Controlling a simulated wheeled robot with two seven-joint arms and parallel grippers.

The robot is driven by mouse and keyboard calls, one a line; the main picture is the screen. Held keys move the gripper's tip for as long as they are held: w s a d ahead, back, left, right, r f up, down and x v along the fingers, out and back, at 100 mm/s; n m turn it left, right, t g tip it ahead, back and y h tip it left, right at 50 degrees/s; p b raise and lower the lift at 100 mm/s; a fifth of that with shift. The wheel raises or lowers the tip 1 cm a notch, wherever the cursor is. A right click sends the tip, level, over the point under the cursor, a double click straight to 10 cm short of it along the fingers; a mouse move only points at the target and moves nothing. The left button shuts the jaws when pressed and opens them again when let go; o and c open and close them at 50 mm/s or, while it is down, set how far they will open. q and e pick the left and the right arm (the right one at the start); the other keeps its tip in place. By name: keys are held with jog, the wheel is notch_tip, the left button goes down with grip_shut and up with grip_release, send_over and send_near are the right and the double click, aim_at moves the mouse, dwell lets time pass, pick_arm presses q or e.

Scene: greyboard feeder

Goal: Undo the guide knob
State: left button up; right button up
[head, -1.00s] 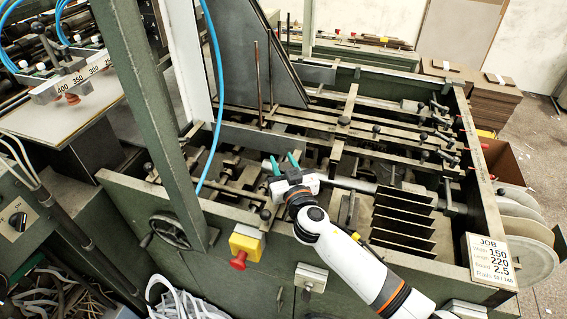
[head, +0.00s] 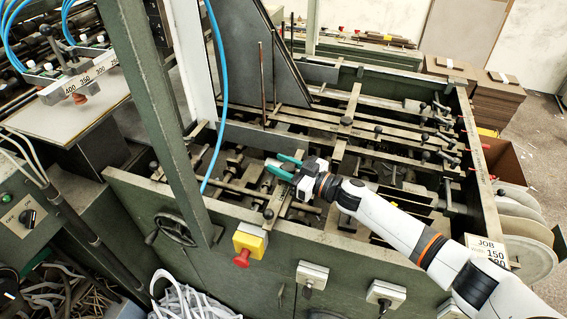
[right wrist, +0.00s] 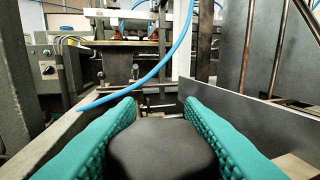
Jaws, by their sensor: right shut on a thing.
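A dark rounded knob (right wrist: 160,148) fills the lower middle of the right wrist view, between two teal ribbed fingers. My right gripper (right wrist: 158,112) is shut on it from both sides. In the head view my right gripper (head: 284,167) lies over the near-left part of the feeder, its teal fingertips pointing left; the held knob is hard to make out there. Other black knobs stand on the feeder's bars, one on a cross bar (head: 346,121) and one near the front rail (head: 268,213). My left gripper is not in view.
The feeder's green front wall (head: 340,240) carries a yellow box with a red button (head: 243,244) and a handwheel (head: 175,230). A green post (head: 160,110) and a blue hose (head: 222,100) stand left of my gripper. Upright rods (head: 262,85) rise behind it.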

jog(key=n+g+y+b, duration=0.1)
jog(key=g, duration=0.1)
jog(key=n+g+b, duration=0.1)
jog(key=n+g, duration=0.1)
jog(key=shift+s+f+y+b, duration=0.1)
jog(key=shift+f+y+b, duration=0.05)
jog(key=shift+y+b, duration=0.25)
jog(key=shift+s+a+n+g+y+b, duration=0.1)
jog(key=shift+s+n+g+y+b, duration=0.15)
jog(key=shift+n+g+b, duration=0.75)
jog(key=shift+r+m, duration=0.2)
jog(key=shift+m, duration=0.1)
jog(key=o, duration=1)
jog(key=s+d+b, duration=0.1)
jog(key=d+b, duration=0.1)
jog(key=d, duration=0.9)
jog(key=shift+s+d, duration=0.4)
